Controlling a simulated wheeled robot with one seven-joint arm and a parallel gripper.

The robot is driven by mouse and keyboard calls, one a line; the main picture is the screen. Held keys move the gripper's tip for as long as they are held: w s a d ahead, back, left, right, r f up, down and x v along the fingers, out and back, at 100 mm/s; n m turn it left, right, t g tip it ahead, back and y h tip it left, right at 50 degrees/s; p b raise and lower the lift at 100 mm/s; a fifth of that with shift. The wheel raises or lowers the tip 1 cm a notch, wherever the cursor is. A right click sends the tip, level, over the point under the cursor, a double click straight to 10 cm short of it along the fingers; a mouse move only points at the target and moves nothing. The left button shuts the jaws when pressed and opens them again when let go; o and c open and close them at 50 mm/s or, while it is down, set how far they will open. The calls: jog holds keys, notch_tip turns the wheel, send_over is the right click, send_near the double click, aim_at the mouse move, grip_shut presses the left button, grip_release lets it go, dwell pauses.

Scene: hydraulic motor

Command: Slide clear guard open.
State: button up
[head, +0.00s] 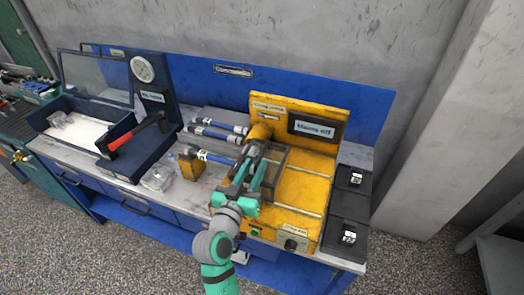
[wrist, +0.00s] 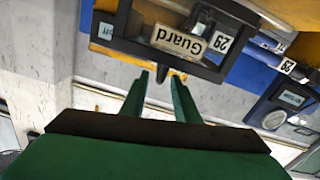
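The yellow machine (head: 310,180) stands on the right half of the blue bench. Its clear guard (head: 281,160), a see-through panel with a dark frame, sits at the left part of the machine, partly hidden by my gripper (head: 258,166). In the wrist view the dark guard frame (wrist: 130,46) carries an upside-down "Guard" label (wrist: 180,42). My gripper (wrist: 160,77) shows there with two green fingers apart, their tips just short of the frame. A small dark piece lies between the tips; I cannot tell if they touch it.
Blue-and-silver cylinders (head: 216,134) lie left of the machine, near a small yellow block (head: 190,166). Black boxes (head: 347,205) stand on the right. Pale rails cross the machine's yellow top right of the guard.

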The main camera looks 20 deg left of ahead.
aim_at(267, 142)
jog(key=w, duration=0.6)
jog(key=shift+w+d, duration=0.45)
jog(key=shift+w, duration=0.15)
jog(key=shift+a, duration=0.2)
jog(key=shift+a, duration=0.2)
grip_shut()
